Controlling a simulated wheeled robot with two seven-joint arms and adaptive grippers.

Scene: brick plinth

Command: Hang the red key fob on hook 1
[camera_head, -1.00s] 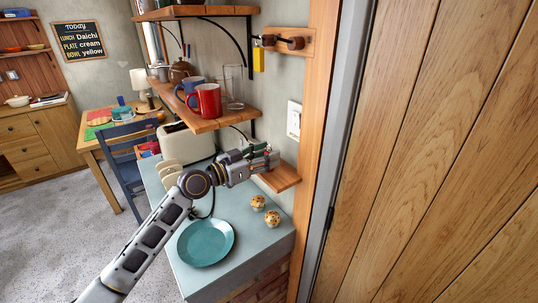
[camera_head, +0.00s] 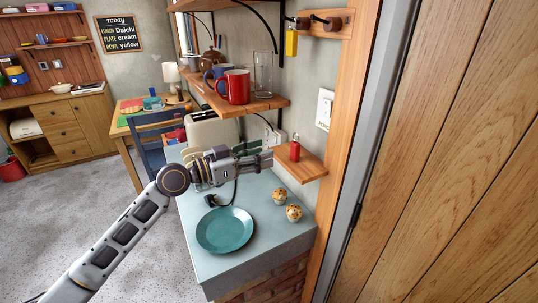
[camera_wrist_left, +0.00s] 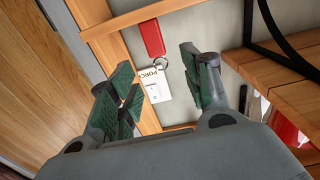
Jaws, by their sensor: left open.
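The red key fob (camera_head: 294,150) stands upright on a small wooden ledge (camera_head: 309,169) by the door frame. In the left wrist view the fob (camera_wrist_left: 152,38) lies beyond and between my fingers, with its metal ring showing. My left gripper (camera_head: 268,158) is open and empty, just left of the fob and apart from it; its green-padded fingers (camera_wrist_left: 158,75) show in the wrist view. The wooden hook rack (camera_head: 345,24) is on the wall above, with dark pegs; a yellow fob (camera_head: 291,43) hangs at its left. No hook numbers are legible. My right gripper is not visible.
A wooden shelf (camera_head: 262,104) with a red mug (camera_head: 236,87) and a clear glass overhangs left of the ledge. A white wall plate (camera_head: 325,108) is above the ledge. Two muffins and a teal plate (camera_head: 224,230) are on the counter below. The door is at right.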

